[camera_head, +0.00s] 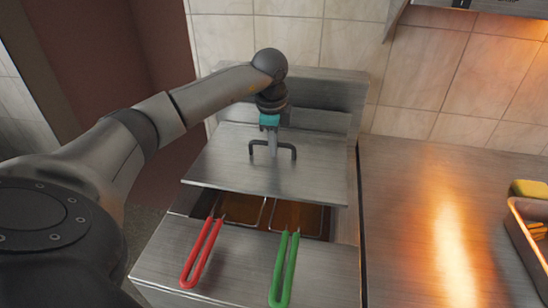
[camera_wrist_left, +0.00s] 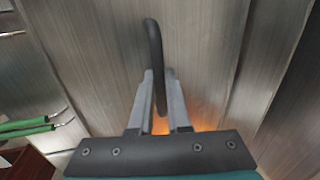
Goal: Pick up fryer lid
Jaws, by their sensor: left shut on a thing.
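The fryer lid (camera_head: 225,160) is a flat steel plate with a dark bar handle (camera_head: 287,148). It is over the back part of the fryer, and oil shows in front of its front edge. My left gripper (camera_head: 272,150) comes down from above and is shut on the lid's handle. In the left wrist view the two grey fingers (camera_wrist_left: 160,105) stand on either side of the dark handle bar (camera_wrist_left: 154,55), with the steel lid behind. Whether the lid is raised off the fryer is hard to tell. My right gripper is not in view.
The fryer (camera_head: 320,262) holds two baskets, one with a red handle (camera_head: 202,252) and one with a green handle (camera_head: 284,270), both jutting forward. A steel counter (camera_head: 400,220) at the right is mostly clear. A tray (camera_head: 526,240) with food sits at its far right. A tiled wall stands behind.

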